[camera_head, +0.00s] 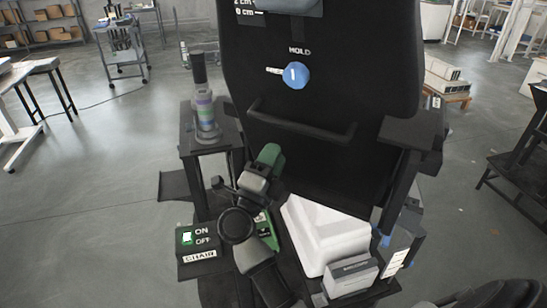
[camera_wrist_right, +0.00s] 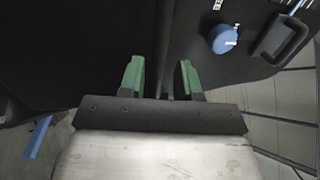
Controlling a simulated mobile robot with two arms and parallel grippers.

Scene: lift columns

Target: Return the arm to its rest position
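My right gripper (camera_head: 268,155), with green fingers, is in the middle of the head view, in front of the large black panel. In the right wrist view its two green fingers (camera_wrist_right: 160,77) stand apart with nothing between them. The dark panel fills the view beyond the fingertips. The gripper looks apart from the panel's bar handle (camera_head: 300,124) and blue knob (camera_head: 296,75), which are above it in the head view. In the wrist view, the blue knob (camera_wrist_right: 222,39) is to the right of the fingers. My left gripper is not in view.
A bottle-like object (camera_head: 204,112) stands on a side shelf left of the panel. A switch box (camera_head: 199,252) marked ON/OFF and CHAIR is at lower left. A white box (camera_head: 325,235) and a smaller grey box (camera_head: 350,275) sit right of my arm. Open floor lies left.

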